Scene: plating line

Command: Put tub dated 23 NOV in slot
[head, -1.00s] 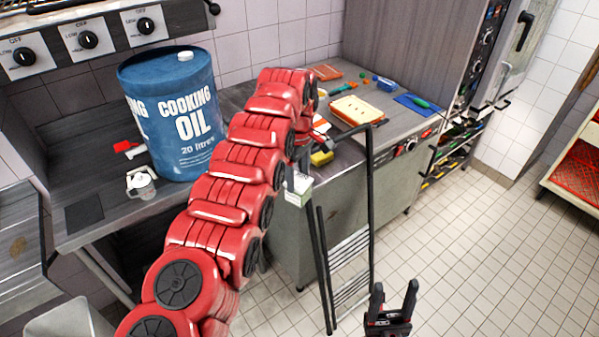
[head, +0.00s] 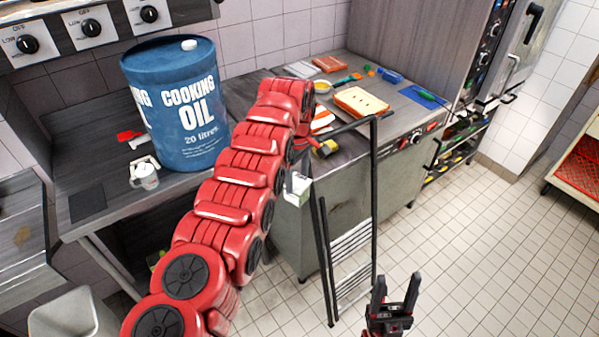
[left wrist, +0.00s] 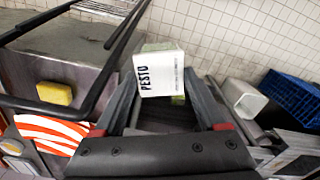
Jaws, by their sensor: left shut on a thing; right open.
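A small white and pale green tub (head: 297,188) is in my left gripper, beside the front of the counter. In the left wrist view the tub (left wrist: 160,75) shows the word PESTO and smaller print too fine to read; I cannot make out a date. My left gripper (left wrist: 164,98) is shut on it, with a finger at either side. In the head view my red left arm hides most of that gripper. My right gripper (head: 395,292) is open and empty, low over the floor. I cannot make out a slot in these views.
A black frame with wire shelves (head: 350,262) stands just right of the tub. A blue oil drum (head: 188,110), a white jug (head: 146,176), a yellow sponge (left wrist: 55,93) and a striped cloth (left wrist: 48,132) are on or near the counter. The tiled floor (head: 480,260) at right is clear.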

